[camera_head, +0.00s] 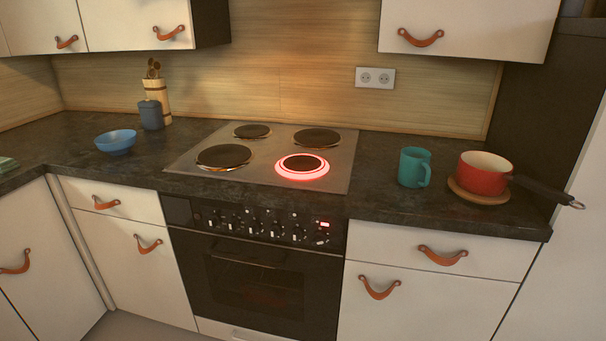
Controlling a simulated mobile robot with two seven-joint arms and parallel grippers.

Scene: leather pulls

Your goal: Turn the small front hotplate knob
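A black control panel (262,225) with a row of several small knobs runs along the top of the oven front. I cannot tell from the markings which knob is for the small front hotplate. The hob (262,157) above has several round plates. The front right plate (302,166) has a glowing red ring around it. The front left plate (224,156) and the two rear plates, left (252,131) and right (317,138), are dark. Neither gripper is in view.
A teal mug (413,167) and a red saucepan (482,175) on a round board stand right of the hob. The pan's handle points right. A blue bowl (116,141) and a dark jar (151,115) stand to the left. Leather pulls stick out from the drawers and doors.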

